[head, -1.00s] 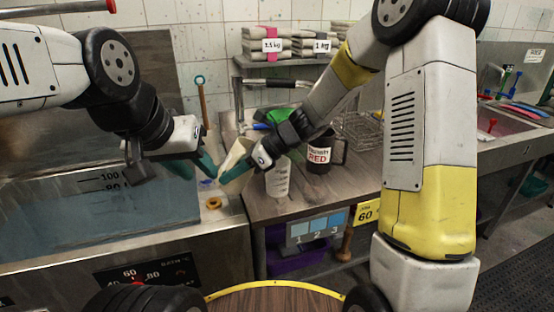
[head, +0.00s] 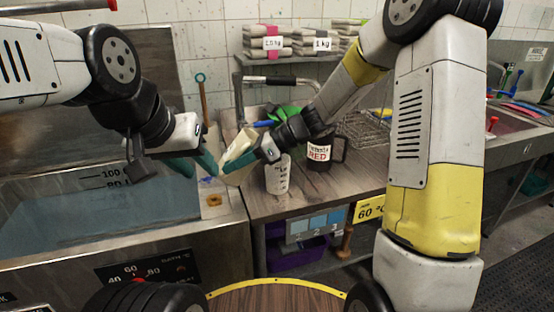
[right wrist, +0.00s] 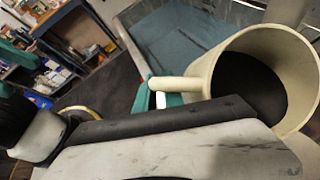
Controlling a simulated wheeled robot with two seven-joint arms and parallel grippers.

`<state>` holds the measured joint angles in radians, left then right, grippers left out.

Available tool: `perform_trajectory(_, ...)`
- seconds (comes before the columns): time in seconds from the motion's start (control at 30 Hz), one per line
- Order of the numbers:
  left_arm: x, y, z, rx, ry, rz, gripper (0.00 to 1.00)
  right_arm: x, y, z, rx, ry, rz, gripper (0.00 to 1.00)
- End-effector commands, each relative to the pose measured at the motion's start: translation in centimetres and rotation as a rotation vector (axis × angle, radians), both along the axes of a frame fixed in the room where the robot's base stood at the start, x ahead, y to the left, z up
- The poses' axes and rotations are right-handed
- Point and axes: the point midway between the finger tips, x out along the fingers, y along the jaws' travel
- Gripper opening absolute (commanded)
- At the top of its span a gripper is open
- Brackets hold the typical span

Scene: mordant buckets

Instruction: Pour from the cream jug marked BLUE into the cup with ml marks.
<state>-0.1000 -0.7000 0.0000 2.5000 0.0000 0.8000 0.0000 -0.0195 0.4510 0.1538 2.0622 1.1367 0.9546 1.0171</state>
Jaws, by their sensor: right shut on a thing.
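My right gripper (head: 232,168) is shut on the handle of a cream jug (head: 238,147) and holds it in the air, tilted, left of the marked cup. In the right wrist view the jug (right wrist: 205,68) shows its open mouth and a dark inside. No BLUE mark is visible on it. The pale cup with ml marks (head: 279,177) stands upright on the wooden counter, beside and below my right gripper. My left gripper (head: 196,166) is empty over the tank's right edge, its teal fingers apart, close to the jug.
A dark mug-shaped jug marked RED (head: 320,151) stands on the counter behind the cup. A water tank (head: 90,215) lies to the left, with an orange ring (head: 214,200) on its rim. A wire rack (head: 367,130) stands at the back right. The counter's front right is clear.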

Motion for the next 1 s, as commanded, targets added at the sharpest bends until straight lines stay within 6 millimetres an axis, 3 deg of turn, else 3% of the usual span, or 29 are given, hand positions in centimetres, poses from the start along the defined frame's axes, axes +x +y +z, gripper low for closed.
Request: perform_trajectory(1.0,0.0,0.0,0.0,0.000,0.000,0.000,0.36,0.1,-0.5,1.5,0.112,0.022,0.001,0.00)
